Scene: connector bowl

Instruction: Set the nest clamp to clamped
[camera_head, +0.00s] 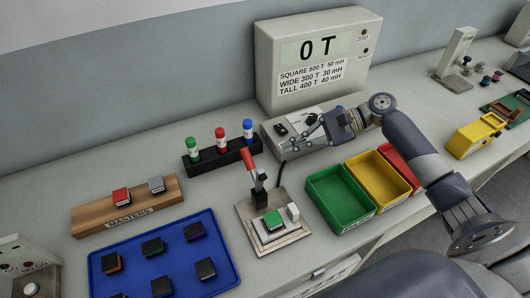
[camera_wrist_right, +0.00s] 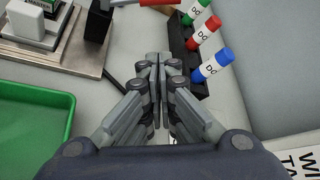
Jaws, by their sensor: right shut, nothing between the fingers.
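The nest clamp stands on a metal plate (camera_head: 256,238) in the middle of the table. Its red handle (camera_head: 247,159) rises steeply from a dark pivot block (camera_head: 259,199), leaning up and to the left. A green-topped connector (camera_head: 273,219) sits in the nest in front of it. In the right wrist view, the dark block (camera_wrist_right: 97,26) and part of the red handle (camera_wrist_right: 158,2) show at the top edge. My right gripper (camera_head: 284,148) is shut and empty, to the right of the handle and apart from it; its fingertips (camera_wrist_right: 158,60) point toward the clamp side. My left gripper is out of view.
A rack (camera_head: 222,157) with green, red and blue bottles stands behind the clamp. A meter (camera_head: 318,60) reading "0 T" is at the back. Green (camera_head: 340,199), yellow (camera_head: 378,180) and red bins lie to the right. A blue tray (camera_head: 222,245) with dark connectors is left.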

